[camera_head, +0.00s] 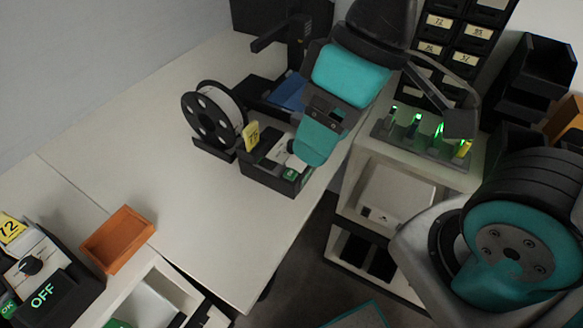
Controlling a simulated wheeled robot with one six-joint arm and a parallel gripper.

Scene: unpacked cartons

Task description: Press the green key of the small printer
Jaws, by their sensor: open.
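The small printer (262,181) is a dark unit tagged 75, near the right edge of the pale table, beside a spool, a blue plate and a dark upright frame. Its green key (290,175) shows on the near right part, with a pale panel just behind it. My gripper (313,157) is at the end of the teal and black arm, over the right side of the printer, just above and right of the key in the picture. It is open and holds nothing that I can see. Its fingertips are hardly visible, so I cannot tell whether it touches the printer.
A device (50,300) reading OFF, tagged 72, stands at lower left beside an orange tray (118,239). A shelf unit (395,197) on the right bears a rack (425,145) with green lights. Dark bins stand behind. The table's middle is clear.

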